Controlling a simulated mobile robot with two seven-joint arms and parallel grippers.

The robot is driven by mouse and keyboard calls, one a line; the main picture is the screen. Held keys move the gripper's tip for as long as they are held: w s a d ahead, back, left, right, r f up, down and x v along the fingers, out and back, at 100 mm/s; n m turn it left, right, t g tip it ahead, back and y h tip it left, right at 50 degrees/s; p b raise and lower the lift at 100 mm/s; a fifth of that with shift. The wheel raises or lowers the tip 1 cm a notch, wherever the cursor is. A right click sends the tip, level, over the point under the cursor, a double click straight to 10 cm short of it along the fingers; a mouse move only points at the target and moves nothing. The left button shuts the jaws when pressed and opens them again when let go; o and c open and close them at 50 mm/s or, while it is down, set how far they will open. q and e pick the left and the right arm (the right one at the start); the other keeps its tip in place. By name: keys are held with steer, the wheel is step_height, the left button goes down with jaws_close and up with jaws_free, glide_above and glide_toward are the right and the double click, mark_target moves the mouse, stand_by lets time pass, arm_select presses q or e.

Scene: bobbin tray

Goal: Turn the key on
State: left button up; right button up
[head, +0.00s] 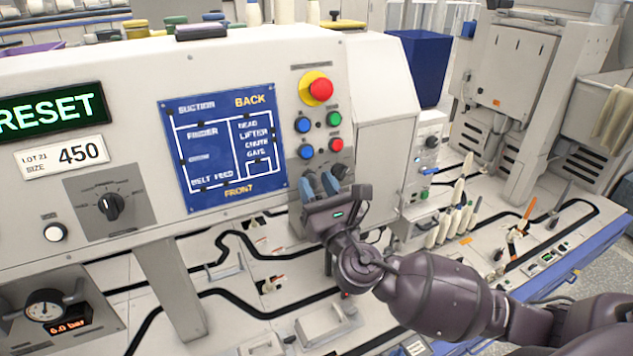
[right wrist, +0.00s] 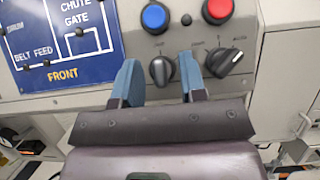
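My right gripper (head: 320,185) reaches up to the lower right of the control panel from below. In the right wrist view its two blue fingers (right wrist: 160,82) are apart, with a dark turning switch (right wrist: 161,70) between their tips. There is a gap on each side of this switch, and its grip stands about upright. A second black knob (right wrist: 225,60) with a white mark sits just to the right, outside the fingers. Which of the two is the key is not clear. My left gripper is not in view.
Above the switches are blue (head: 305,151) and red buttons (head: 336,145). Higher up are a blue and a green button and a red emergency stop (head: 320,89). A blue diagram plate (head: 222,150) lies left of the fingers. A green RESET display (head: 50,112) shows far left.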

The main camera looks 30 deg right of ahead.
steer(key=shift+w, duration=0.25)
jaws_close()
